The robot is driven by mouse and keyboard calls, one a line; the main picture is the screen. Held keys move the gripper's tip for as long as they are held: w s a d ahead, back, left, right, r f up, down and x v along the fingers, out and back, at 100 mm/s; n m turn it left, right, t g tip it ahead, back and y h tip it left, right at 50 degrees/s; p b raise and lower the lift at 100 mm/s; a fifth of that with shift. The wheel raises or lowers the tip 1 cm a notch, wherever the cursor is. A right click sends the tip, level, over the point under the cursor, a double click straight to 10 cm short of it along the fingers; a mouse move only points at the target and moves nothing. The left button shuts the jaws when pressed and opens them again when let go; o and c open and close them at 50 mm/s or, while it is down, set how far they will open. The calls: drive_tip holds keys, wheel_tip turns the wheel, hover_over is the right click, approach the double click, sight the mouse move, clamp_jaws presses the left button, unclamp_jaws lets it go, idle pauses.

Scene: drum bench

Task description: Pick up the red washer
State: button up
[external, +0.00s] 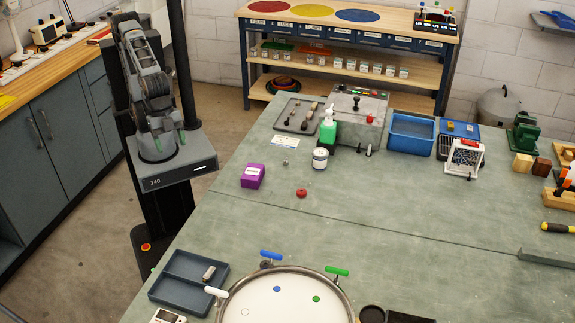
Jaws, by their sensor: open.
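A small red washer (301,193) lies on the grey-green bench top (375,212), right of the purple box, with clear surface around it. My arm is folded over its base to the left of the bench. My gripper (169,140) points down with its green-tipped fingers apart and nothing between them. It is well to the left of the washer and not over the bench.
A purple box (252,176) and a white jar (320,159) stand near the washer. A drum (290,298) with coloured handles and a two-part tray (189,278) are at the front.

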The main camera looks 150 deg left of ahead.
drive_tip(key=w+a+f+n+g+b, duration=0.1)
drive_tip(key=w+a+f+n+g, duration=0.3)
drive_tip(key=w+a, duration=0.7)
drive_tip(key=n+y+b, duration=0.1)
drive_tip(key=n+y, duration=0.1)
drive_tip(key=n, duration=1)
approach(301, 191)
drive_tip(key=f, duration=0.3)
drive_tip(key=shift+s+a+f+n+t+p, duration=0.3)
drive_tip(key=shift+s+a+n+p, duration=0.05)
drive_tip(key=shift+s+a+n, duration=0.05)
drive_tip(key=shift+w+a+f+p, duration=0.1)
drive_tip(key=shift+a+f+p, duration=0.1)
drive_tip(key=shift+f, duration=0.7)
drive_tip(key=shift+w+a+f+p, duration=0.15)
drive_tip(key=shift+f+p, duration=0.1)
drive_tip(key=shift+f, duration=0.6)
drive_tip(key=shift+s+a+f+p, duration=0.1)
drive_tip(key=shift+a+f+p, duration=0.1)
drive_tip(key=shift+f, duration=0.7)
drive_tip(key=shift+c, duration=0.3)
drive_tip(key=c, duration=1.1)
